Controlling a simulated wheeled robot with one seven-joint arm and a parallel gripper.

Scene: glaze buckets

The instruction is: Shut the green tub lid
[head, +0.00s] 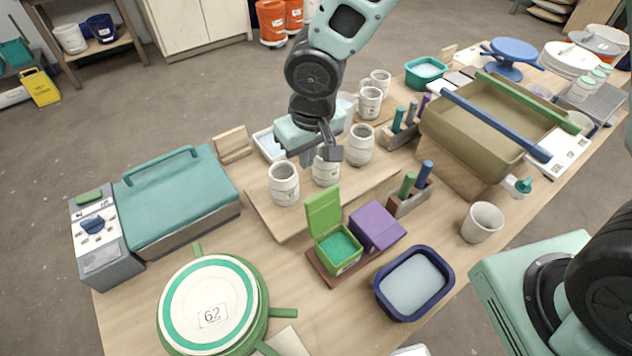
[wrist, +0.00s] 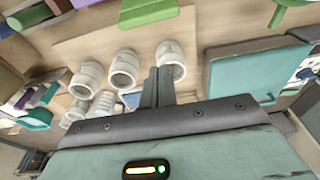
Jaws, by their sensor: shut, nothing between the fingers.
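The green tub (head: 340,262) sits on a small brown base on the table in the head view. Its green lid (head: 323,212) stands open, upright at the tub's back edge, and the inside of the tub shows. The lid also seems to show at the top of the wrist view (wrist: 148,11). My gripper (head: 306,160) is shut and empty, above the white cups and behind the lid, apart from it. In the wrist view its fingers (wrist: 157,82) are together and point toward the cups.
A purple box (head: 377,227) is right beside the green tub. White cups (head: 284,184) stand on a board behind it. A dark blue tray (head: 413,283) is at front right, a round green-rimmed lid (head: 208,304) at front left. Pen holders (head: 408,200) stand at the right.

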